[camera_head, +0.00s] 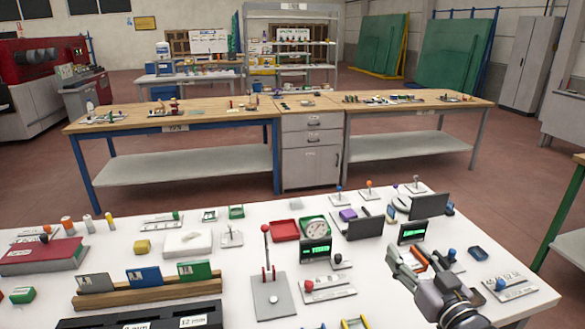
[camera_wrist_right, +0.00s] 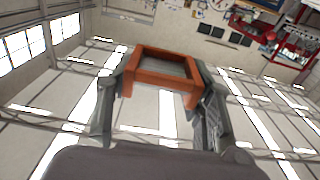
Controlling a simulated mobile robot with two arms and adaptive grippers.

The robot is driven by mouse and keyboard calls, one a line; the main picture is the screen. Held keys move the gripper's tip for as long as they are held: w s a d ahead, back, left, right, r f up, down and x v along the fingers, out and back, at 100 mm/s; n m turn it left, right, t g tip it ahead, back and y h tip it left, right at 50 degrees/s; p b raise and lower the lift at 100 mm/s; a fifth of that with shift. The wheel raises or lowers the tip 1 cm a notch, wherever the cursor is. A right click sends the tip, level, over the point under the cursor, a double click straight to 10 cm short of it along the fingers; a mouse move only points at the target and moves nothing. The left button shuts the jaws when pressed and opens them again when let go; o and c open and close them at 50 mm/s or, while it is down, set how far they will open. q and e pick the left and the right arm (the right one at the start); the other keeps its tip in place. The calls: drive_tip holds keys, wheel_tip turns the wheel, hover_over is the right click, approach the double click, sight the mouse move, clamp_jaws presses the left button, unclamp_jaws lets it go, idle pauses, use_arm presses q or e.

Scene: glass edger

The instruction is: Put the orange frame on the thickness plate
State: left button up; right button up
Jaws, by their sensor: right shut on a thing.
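My right gripper (camera_head: 418,260) is at the right of the white table, shut on the orange frame (camera_head: 418,254). In the right wrist view the orange frame (camera_wrist_right: 155,86) is a hollow rectangle between the two fingers of the right gripper (camera_wrist_right: 160,88). Its opening is clear. The frame appears above the tabletop; its exact height is hard to tell. I cannot tell for sure which item is the thickness plate. A black unit with a green display (camera_head: 412,232) stands just behind the frame. My left gripper is not in view.
A red-handled lever stand (camera_head: 268,290) and another green display (camera_head: 316,249) stand to the left. Dark upright panels (camera_head: 428,206) are behind. A blue tray (camera_head: 478,253) and a labelled strip with a blue knob (camera_head: 508,288) lie to the right. The table (camera_head: 375,283) has bare patches.

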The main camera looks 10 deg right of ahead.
drive_tip(key=s+a+f+m+h, duration=0.1)
drive_tip(key=s+a+f, duration=0.1)
drive_tip(key=s+a, duration=0.3)
drive_tip(key=s+a+f, duration=0.3)
drive_tip(key=a, duration=0.5)
drive_tip(key=shift+n+y, duration=0.5)
drive_tip(key=w+d+r, duration=0.1)
drive_tip(key=w+d, duration=0.1)
drive_tip(key=d, duration=0.2)
drive_tip(key=w+d+r, duration=0.2)
drive_tip(key=w+d, duration=0.1)
drive_tip(key=d, duration=0.1)
drive_tip(key=w+d+r, duration=0.1)
drive_tip(key=w+d, duration=0.1)
drive_tip(key=d, duration=0.2)
drive_tip(key=shift+w+d+r, duration=0.3)
drive_tip(key=shift+w+d, duration=0.05)
drive_tip(key=shift+w, duration=0.05)
drive_tip(key=shift+w+d+r, duration=0.15)
drive_tip(key=shift+d+r, duration=0.2)
